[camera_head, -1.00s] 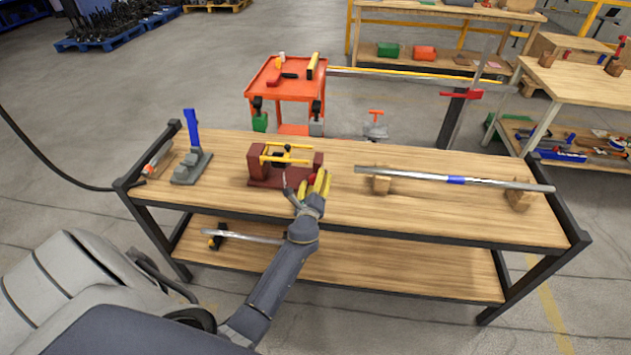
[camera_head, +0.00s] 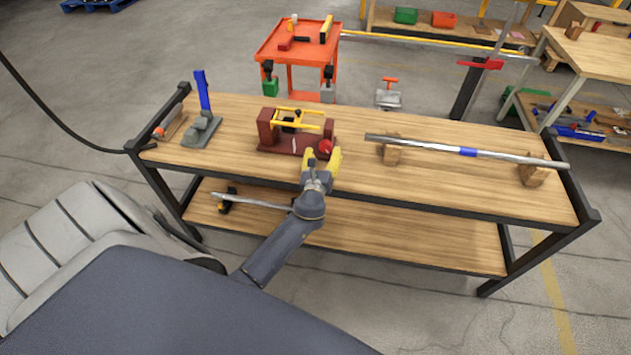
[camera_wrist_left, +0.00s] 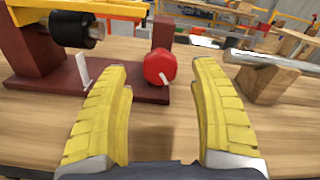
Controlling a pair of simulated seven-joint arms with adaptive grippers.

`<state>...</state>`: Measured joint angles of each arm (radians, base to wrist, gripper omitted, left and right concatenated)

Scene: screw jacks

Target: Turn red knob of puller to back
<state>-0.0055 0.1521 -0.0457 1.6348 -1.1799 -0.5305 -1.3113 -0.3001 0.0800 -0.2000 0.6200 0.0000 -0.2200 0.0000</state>
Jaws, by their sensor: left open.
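The puller (camera_head: 292,128) is a dark red stand with a yellow frame on the wooden bench. Its red knob (camera_head: 325,146) is at the right end, on the side facing me. In the left wrist view the round red knob (camera_wrist_left: 160,66), with a small pale mark, appears between and beyond the fingertips. My left gripper (camera_head: 322,158), with yellow fingers, is open just in front of the knob; it also shows in the left wrist view (camera_wrist_left: 160,75). The fingers appear empty and apart from the knob. My right gripper is not in view.
A metal bar (camera_head: 430,145) with a blue band rests on wooden blocks to the right. A grey tool with a blue handle (camera_head: 202,95) stands at the left. An orange cart (camera_head: 270,46) is behind the bench. The bench front is clear.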

